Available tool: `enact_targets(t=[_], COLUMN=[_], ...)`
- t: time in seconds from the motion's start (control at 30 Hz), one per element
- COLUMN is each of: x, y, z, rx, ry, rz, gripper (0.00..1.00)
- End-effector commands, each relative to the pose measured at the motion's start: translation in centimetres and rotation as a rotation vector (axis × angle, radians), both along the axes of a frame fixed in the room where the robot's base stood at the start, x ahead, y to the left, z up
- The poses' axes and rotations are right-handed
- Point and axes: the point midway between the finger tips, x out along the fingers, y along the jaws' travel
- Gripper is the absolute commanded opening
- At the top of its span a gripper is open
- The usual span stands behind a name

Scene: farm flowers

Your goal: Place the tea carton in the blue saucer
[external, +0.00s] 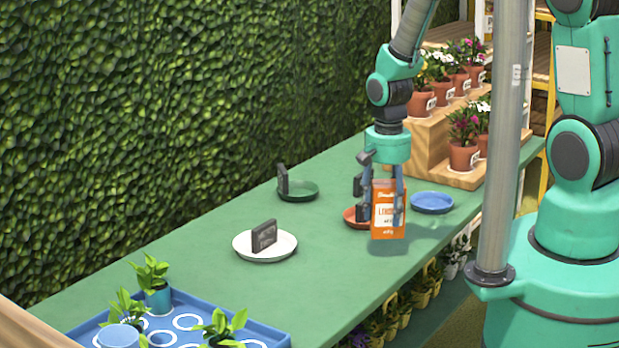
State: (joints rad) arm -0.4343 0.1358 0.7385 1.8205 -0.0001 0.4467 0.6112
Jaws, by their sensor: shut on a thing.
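My gripper (380,198) is shut on an orange tea carton (388,218) with a pale label. The carton is upright between the fingers, near the right edge of the green table. Whether its bottom touches the table or hangs just above it, I cannot tell. The blue saucer (432,203) lies on the table to the right of the carton and looks empty. The carton is apart from it and partly covers a red-orange saucer (352,216) behind it.
A white saucer (282,247) and a dark green saucer (312,192) each hold a dark block. A blue tray (270,329) with potted plants is at the front left. A wooden step stand (425,150) with flower pots stands behind the blue saucer. Clear table (210,235) lies at the left.

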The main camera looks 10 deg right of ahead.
Motion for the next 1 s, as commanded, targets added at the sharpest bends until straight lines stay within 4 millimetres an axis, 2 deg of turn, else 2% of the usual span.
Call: enact_targets(t=[0.03,0.3,0.6,0.8,1.0], x=[0.8,4.2,6.7,7.6,7.8], y=[-1.3,-7.7,-15.1,-18.7,-20.3], z=[0.0,0.1,0.3,0.4,0.5], rx=[0.0,0.001,0.0,0.0,0.0], ry=[0.0,-0.001,-0.001,-0.001,0.0], rz=[-0.04,-0.244,-0.462,-0.564,-0.609], gripper=[0.24,0.24,0.24,0.24,0.24])
